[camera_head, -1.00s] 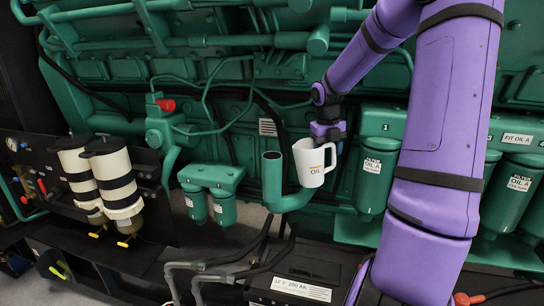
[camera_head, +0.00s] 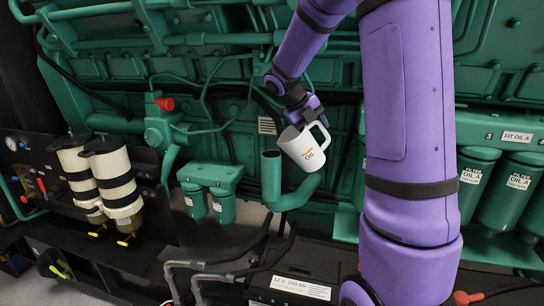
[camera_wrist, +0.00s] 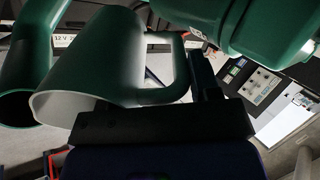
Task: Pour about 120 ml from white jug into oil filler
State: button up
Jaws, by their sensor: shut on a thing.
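The oil filler (camera_head: 271,182) is a green upright pipe with an open top, just left of the jug. In the wrist view the jug (camera_wrist: 98,65) shows its rim at lower left, beside the filler's dark opening (camera_wrist: 16,107). My dark gripper fingers (camera_wrist: 165,115) are next to the jug's handle. I see no stream of oil, and the jug's inside is hidden.
Green filter canisters (camera_head: 208,190) hang left of the filler, and larger oil filters (camera_head: 480,188) hang at the right. A battery (camera_head: 300,275) with cables lies below. Two black-and-white striped cylinders (camera_head: 112,175) stand at the left. Green engine pipes run behind the jug.

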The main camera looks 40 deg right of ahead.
jog(key=shift+w+a+r+h, duration=0.3)
jog(key=shift+a+r, duration=0.3)
jog(key=shift+w+a+r+g+h, duration=0.2)
jog(key=shift+a+r+g+h, duration=0.2)
jog(key=shift+a+r+h, duration=0.3)
jog(key=shift+h, duration=0.3)
jog(key=shift+w+a+g+h+p, duration=0.15)
jog(key=shift+a+g+h+p, duration=0.15)
jog(key=shift+h+p, duration=0.35)
jog(key=shift+w+a+r+g+h+p, duration=0.25)
jog(key=shift+a+r+g+h+p, duration=0.1)
jog(key=shift+a+r+h+p, duration=0.45)
jog(key=shift+w+a+r+g+h+p, duration=0.3)
jog(key=shift+a+r+h+p, duration=0.2)
jog(key=shift+h+p, duration=0.4)
dwell(2.0)
jog(key=shift+d, duration=0.1)
jog(key=d+f+y, duration=0.1)
jog(key=s+d+t+y, duration=0.1)
jog(key=y, duration=0.1)
jog(key=d+f+y, duration=0.1)
jog(key=shift+s+d+f+t+y, duration=0.25)
jog(key=shift+d+f+t+y, duration=0.05)
jog(key=shift+t+y, duration=0.05)
jog(key=shift+s+d+f+y, duration=0.15)
jog(key=shift+s+d+y, duration=0.05)
jog(key=shift+y, duration=0.2)
jog(key=shift+w+f, duration=0.1)
